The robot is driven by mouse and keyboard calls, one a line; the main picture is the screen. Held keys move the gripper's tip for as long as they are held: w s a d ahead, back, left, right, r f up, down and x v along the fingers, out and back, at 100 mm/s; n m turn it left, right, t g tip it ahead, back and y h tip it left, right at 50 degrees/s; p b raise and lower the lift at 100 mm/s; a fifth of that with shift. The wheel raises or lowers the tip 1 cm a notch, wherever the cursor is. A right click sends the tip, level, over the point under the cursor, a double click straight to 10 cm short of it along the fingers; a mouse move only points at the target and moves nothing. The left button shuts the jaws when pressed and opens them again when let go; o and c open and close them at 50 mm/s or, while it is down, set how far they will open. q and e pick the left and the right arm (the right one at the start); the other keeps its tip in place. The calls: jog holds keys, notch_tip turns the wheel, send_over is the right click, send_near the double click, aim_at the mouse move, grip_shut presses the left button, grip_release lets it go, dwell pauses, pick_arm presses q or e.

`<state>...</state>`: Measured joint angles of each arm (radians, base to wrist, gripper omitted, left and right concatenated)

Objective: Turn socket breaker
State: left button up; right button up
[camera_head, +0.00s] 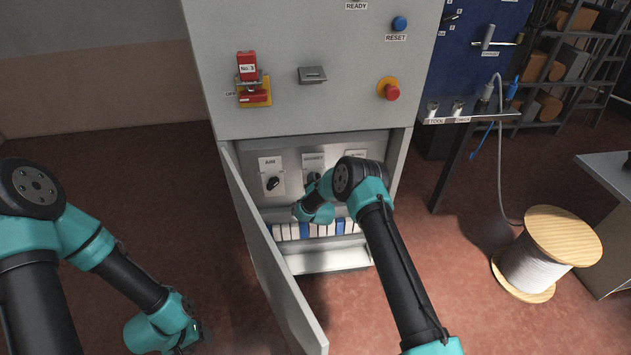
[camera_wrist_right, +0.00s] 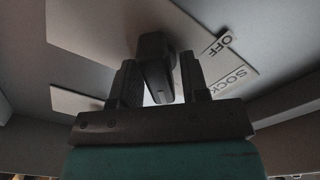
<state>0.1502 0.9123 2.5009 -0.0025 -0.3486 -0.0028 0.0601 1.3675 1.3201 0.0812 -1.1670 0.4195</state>
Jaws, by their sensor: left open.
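The socket breaker is a black rotary knob (camera_wrist_right: 157,70) on a light plate marked OFF and SOCK, the rest of the word being cut off, in the right wrist view. In the head view its plate (camera_head: 313,159) is the middle one in the open cabinet, with the knob largely behind my right arm. My right gripper (camera_wrist_right: 160,85) has its fingers apart on either side of the knob, with thin gaps showing; contact is unclear. My left gripper (camera_head: 198,337) is low at the left, empty and far from the cabinet, its fingers dark and hard to see.
The cabinet door (camera_head: 268,255) hangs open at the left of the bay. Another knob (camera_head: 272,183) sits left of the socket plate, with a row of blue and white modules (camera_head: 290,232) below. A cable spool (camera_head: 535,260) stands at the right. The floor at left is clear.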

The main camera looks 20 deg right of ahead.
jog(key=shift+o, duration=0.6)
jog(key=shift+s, duration=0.1)
jog(key=s+a, duration=0.2)
jog(key=s, duration=1.5)
jog(key=shift+a, duration=0.25)
jog(key=s+f+n+g+y, duration=0.1)
jog(key=s+n+g+y, duration=0.2)
jog(key=s+g, duration=0.5)
jog(key=s+f+n+g+y, duration=0.2)
jog(key=s+n+g, duration=0.4)
jog(key=s, duration=1.8)
jog(key=g+y, duration=0.1)
jog(key=g, duration=0.2)
jog(key=shift+s+y, duration=0.25)
jog(key=shift+y, duration=0.05)
